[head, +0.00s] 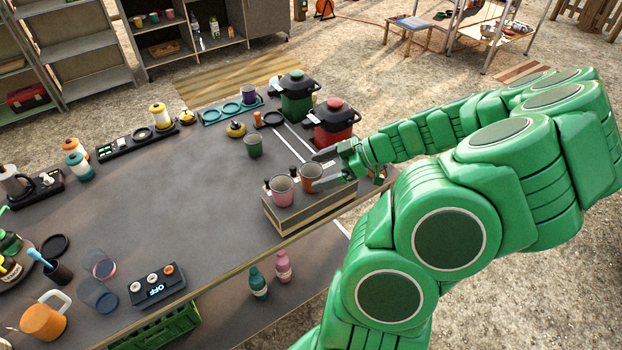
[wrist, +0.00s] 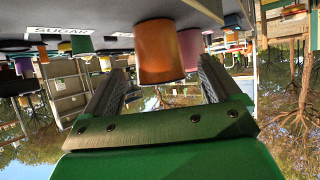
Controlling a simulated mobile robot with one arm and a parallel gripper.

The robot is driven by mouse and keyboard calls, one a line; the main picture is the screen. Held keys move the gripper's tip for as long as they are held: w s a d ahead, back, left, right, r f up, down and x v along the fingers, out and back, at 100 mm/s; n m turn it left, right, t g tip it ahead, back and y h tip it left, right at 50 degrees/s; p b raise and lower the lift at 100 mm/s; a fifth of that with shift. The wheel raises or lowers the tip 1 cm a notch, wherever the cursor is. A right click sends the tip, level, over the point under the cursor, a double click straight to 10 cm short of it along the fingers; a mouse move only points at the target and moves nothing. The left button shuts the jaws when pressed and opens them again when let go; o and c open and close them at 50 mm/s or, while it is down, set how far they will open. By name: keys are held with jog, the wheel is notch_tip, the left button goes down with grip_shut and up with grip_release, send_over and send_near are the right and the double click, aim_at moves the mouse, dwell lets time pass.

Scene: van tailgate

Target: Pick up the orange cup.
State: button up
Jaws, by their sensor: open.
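The orange cup (head: 311,178) stands upright on a low box with a dark top and wooden side (head: 312,211). My gripper (head: 322,168) reaches in from the right, open, with its two fingertips at the cup. In the wrist view, which is upside down, the orange cup (wrist: 160,52) appears ahead of and between the spread fingers (wrist: 160,85); I cannot tell whether either touches it. A pink cup (head: 281,192) stands close to the left of the orange cup on the same box.
A red pot (head: 334,125) and a green pot (head: 296,100) stand behind my gripper. A green cup (head: 254,147) is left of them. An orange mug (head: 40,323) stands at the lower left. The middle of the grey table (head: 180,200) is clear.

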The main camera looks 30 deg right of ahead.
jog(key=shift+w+a+f, duration=0.25)
jog(key=shift+a, duration=0.15)
jog(key=c, duration=1.2)
jog(key=shift+r, duration=0.1)
jog(key=shift+r, duration=0.55)
notch_tip(320, 180, up, 2)
jog(key=shift+r, duration=0.1)
jog(key=shift+s+a+r, duration=1)
jog(key=shift+s+r, duration=0.6)
jog(key=shift+s, duration=0.5)
jog(key=shift+s+a+r, duration=0.95)
jog(key=shift+s+r, duration=0.6)
jog(key=shift+s, duration=0.6)
jog(key=shift+s+a+r, duration=1)
jog(key=shift+s+r, duration=0.6)
jog(key=shift+s, duration=0.5)
